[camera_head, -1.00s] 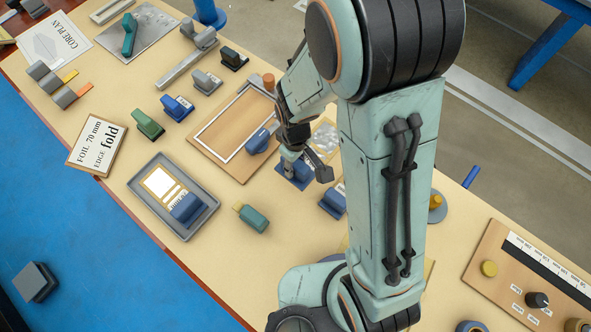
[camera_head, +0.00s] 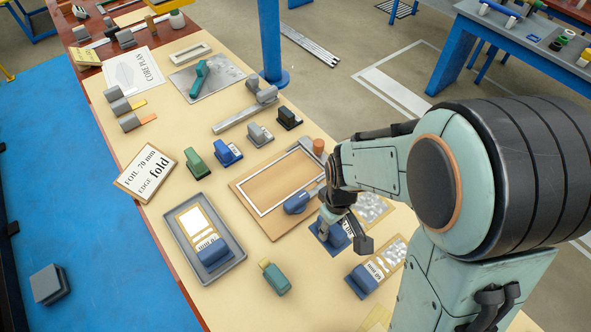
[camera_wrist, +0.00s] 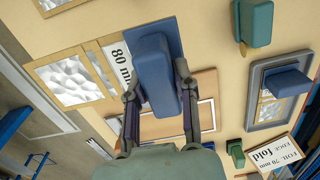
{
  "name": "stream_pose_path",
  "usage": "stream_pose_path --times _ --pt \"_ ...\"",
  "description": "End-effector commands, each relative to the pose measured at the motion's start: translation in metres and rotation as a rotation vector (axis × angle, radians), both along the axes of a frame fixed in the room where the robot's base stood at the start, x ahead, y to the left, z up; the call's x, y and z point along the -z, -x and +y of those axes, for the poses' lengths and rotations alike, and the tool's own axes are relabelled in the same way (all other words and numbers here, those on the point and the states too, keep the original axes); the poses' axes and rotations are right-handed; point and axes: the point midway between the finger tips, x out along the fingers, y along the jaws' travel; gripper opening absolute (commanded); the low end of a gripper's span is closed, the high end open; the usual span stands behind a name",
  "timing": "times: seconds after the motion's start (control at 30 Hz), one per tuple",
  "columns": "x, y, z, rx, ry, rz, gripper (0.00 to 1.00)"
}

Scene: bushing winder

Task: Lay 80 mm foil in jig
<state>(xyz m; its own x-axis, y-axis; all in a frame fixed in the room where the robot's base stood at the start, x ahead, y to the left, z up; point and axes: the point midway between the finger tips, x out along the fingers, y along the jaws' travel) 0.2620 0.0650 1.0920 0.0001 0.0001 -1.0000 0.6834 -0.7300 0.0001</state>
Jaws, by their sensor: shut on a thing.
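The 80 mm foil piece has a silver patch (camera_head: 374,208) and a blue grip block (camera_head: 330,238) on its plate. In the wrist view its silver foil (camera_wrist: 68,82) lies left of the "80 m" label, with the blue block (camera_wrist: 153,72) between my fingers. My gripper (camera_head: 338,214) is shut on that block from above. Whether the piece touches the table cannot be told. The jig, a brown board with a white frame (camera_head: 243,197), lies just left of my gripper.
A grey tray (camera_head: 172,222) holds another foil with a blue block. A sign (camera_head: 146,172) reads "FOIL 70 mm EDGE fold". Several blocks stand behind the jig.

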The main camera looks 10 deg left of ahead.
Motion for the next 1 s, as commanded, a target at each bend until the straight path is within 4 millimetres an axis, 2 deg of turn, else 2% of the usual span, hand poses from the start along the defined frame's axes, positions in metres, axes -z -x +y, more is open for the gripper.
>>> stream_pose_path --times 0.27,0.37,0.53,0.73,0.87,1.0 --pt "0.0 0.003 -0.001 0.035 0.0 0.0 0.0" --pt "-0.008 -0.003 0.003 0.101 -0.001 -0.004 0.0" --pt "-0.027 -0.018 0.037 0.119 -0.001 -0.003 0.0" --pt "-0.043 -0.024 0.087 0.015 -0.001 -0.002 0.0" --pt "-0.039 -0.025 0.105 -0.031 0.001 0.001 0.0" --pt "-0.024 -0.052 0.122 -0.035 0.001 0.003 0.0"
